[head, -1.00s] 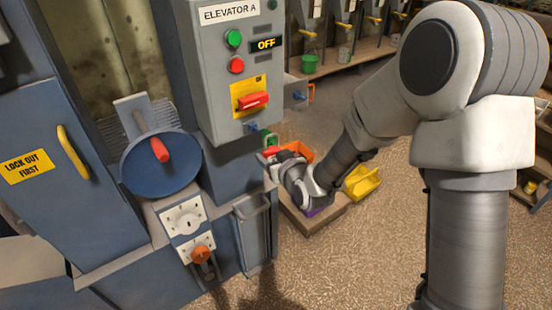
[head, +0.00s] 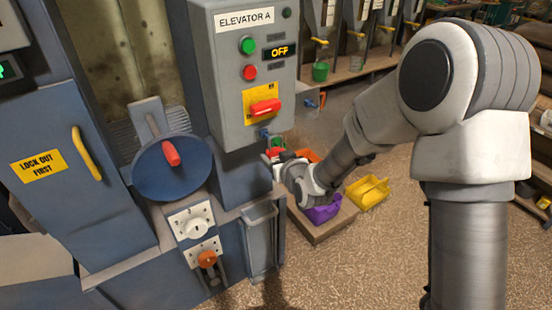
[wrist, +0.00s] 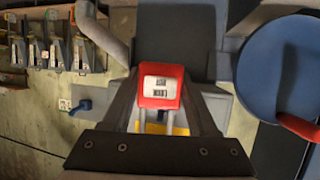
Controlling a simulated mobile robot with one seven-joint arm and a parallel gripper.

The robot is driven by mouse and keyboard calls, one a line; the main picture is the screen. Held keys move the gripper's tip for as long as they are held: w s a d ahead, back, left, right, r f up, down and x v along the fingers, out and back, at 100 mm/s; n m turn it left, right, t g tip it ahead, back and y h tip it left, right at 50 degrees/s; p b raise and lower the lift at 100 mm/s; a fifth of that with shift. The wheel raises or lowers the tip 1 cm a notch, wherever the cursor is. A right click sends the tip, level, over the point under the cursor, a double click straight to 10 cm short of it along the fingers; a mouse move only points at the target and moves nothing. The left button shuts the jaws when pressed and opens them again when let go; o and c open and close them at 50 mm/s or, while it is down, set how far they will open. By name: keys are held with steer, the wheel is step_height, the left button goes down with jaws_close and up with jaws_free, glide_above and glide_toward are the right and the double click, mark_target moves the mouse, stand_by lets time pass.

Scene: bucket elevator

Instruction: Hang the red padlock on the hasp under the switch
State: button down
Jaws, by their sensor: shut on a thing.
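The red padlock (wrist: 160,86), with a pale label on its body, is between the two fingers of my gripper (wrist: 161,78) in the wrist view. Its pale shackle legs show below the body in that picture. In the head view my gripper (head: 282,161) is low, just below the grey control box, and a bit of red shows at its tip. The red switch (head: 265,107) sits on a yellow plate on that box. The blue hasp (head: 264,133) is under it, above and slightly left of my gripper. The padlock is apart from the hasp.
A green piece (head: 276,141) is close beside the hasp. A purple bin (head: 322,211) and a yellow bin (head: 369,191) are below my arm. The blue round pan (head: 168,180) with a red handle sticks out left of the control box. Open floor lies to the right.

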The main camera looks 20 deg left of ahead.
steer(key=shift+w+a, duration=0.1)
stand_by(0.5)
steer(key=shift+w+a+b, duration=0.9)
steer(key=shift+w+a, duration=0.15)
steer(key=shift+a, duration=0.2)
steer(key=shift+f+b, duration=0.8)
steer(key=shift+b, duration=0.2)
stand_by(0.3)
steer(key=shift+c, duration=0.4)
jaws_free()
steer(key=s+d+b, duration=0.2)
steer(key=s+d, duration=0.4)
steer(key=d, duration=0.1)
steer(key=shift+s+d+f+b, duration=0.25)
steer(key=shift+d+f+b, duration=0.05)
steer(key=shift+b, duration=0.1)
stand_by(0.8)
